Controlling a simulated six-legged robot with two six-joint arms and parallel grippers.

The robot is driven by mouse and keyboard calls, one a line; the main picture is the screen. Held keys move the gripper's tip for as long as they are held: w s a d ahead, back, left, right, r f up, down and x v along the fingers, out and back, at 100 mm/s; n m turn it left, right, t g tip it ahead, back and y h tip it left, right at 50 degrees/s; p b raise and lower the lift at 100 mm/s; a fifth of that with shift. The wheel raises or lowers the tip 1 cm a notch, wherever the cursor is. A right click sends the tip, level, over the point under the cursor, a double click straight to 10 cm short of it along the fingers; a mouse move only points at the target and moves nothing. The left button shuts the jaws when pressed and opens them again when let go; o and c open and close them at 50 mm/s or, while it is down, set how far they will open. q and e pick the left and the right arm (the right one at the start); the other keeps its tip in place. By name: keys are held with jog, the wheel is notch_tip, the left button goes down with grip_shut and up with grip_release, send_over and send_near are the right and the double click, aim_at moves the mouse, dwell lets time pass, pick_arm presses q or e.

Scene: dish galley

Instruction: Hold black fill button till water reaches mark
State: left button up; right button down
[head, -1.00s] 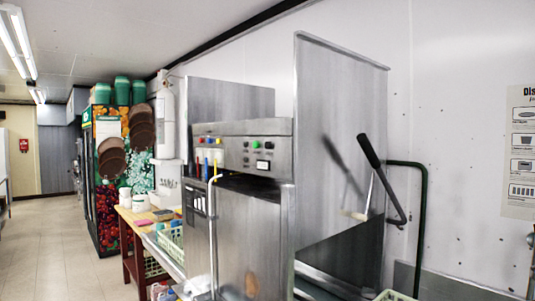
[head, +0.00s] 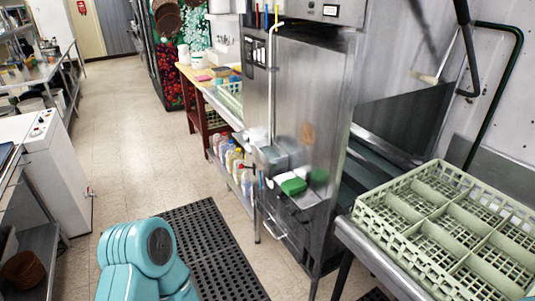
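The stainless dish machine (head: 305,100) stands right of centre in the head view. The top edge of the picture cuts off most of its upper control panel (head: 305,8). A small dark switch in a pale frame (head: 330,10) shows there, but I cannot tell whether it is the black fill button. A dark panel (head: 248,53) with small markings is on the machine's left side. I cannot make out a water level or a mark. A teal link of my arm shows at the bottom left; neither gripper is in view.
A pale green dish rack (head: 450,225) sits on the steel counter at the right. A green and white sponge (head: 292,184) lies on a small ledge at the machine's front. A black perforated mat (head: 210,250) lies on the floor. The tiled aisle (head: 130,130) is clear.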

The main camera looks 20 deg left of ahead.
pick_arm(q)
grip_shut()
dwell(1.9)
